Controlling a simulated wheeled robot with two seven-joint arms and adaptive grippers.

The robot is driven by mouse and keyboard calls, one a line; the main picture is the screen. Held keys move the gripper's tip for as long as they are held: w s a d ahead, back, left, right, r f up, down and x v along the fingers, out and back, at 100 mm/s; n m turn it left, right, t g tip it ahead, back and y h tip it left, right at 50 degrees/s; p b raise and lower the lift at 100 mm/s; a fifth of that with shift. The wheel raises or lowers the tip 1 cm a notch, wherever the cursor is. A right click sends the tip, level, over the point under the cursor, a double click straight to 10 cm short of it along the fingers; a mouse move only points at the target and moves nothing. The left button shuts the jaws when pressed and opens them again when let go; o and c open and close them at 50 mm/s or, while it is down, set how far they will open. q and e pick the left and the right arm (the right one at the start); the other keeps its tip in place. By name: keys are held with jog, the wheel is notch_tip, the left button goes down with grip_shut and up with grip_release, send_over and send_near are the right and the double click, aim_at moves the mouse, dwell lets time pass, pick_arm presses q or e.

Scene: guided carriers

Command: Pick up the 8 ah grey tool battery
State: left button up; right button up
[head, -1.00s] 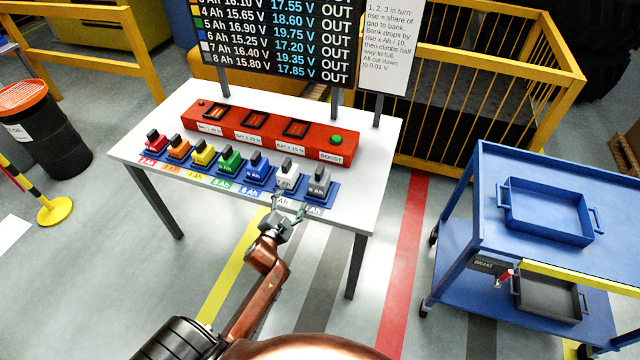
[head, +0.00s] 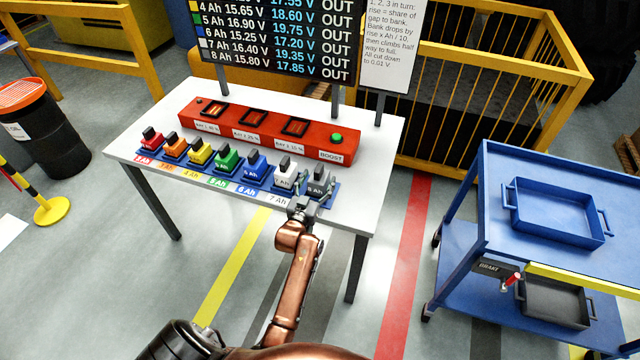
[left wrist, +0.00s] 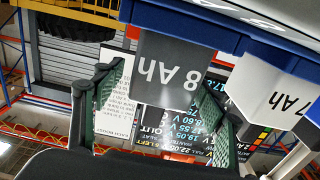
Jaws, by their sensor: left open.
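The grey 8 Ah battery (head: 318,183) sits in the last blue holder at the right end of the row on the white table. In the left wrist view the grey battery (left wrist: 170,75) appears upside down, its 8 Ah label facing me. My left gripper (head: 313,192) is at the battery's front. In the left wrist view the left gripper (left wrist: 158,105) is open, with a green-padded finger on each side of the battery. A gap shows on the left side; contact on the right cannot be told. My right gripper is not in view.
The white 7 Ah battery (head: 286,177) stands close beside the grey one; it also shows in the left wrist view (left wrist: 265,95). Several coloured batteries continue leftward. A red charging bank (head: 262,132) lies behind them. A blue trolley (head: 555,255) stands at right.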

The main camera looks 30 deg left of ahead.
pick_arm(q)
jog(key=shift+w+a, duration=0.15)
jog(key=shift+w, duration=0.35)
jog(key=shift+c, duration=0.7)
grip_shut()
jog(key=shift+r, duration=0.2)
